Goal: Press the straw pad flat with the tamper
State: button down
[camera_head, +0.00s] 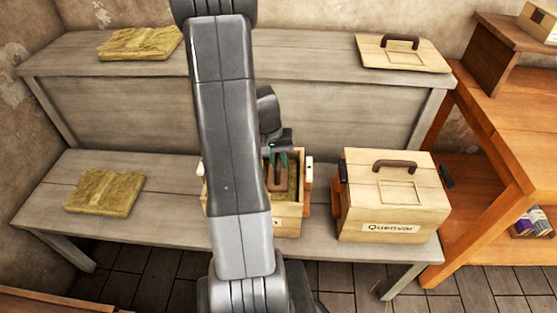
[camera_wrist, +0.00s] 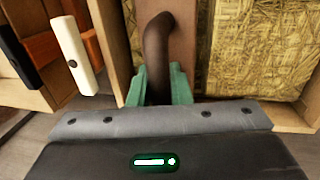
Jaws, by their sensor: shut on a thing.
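My gripper (camera_head: 278,158) reaches down into an open pale wooden box (camera_head: 288,213) on the lower bench. In the wrist view its green fingers (camera_wrist: 159,82) are shut on the dark brown curved handle of the tamper (camera_wrist: 158,45). The tamper's brown board (camera_head: 276,176) is inside the box, partly hidden by my arm. Straw pad (camera_wrist: 272,40) shows inside the box beside the board, and also in the head view (camera_head: 293,180). I cannot tell whether the board touches the straw.
A closed box marked "Quenvar" (camera_head: 392,205) stands close on the right. A spare lid (camera_head: 402,53) and a straw pad (camera_head: 141,43) lie on the upper shelf. Another straw pad (camera_head: 104,192) lies on the bench's left. A white latch lever (camera_wrist: 74,56) sits on the open box's side.

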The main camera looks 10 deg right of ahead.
notch_tip(320, 180, up, 9)
jog(key=p, duration=0.5)
jog(key=shift+w+p, duration=0.1)
jog(key=shift+p, duration=0.3)
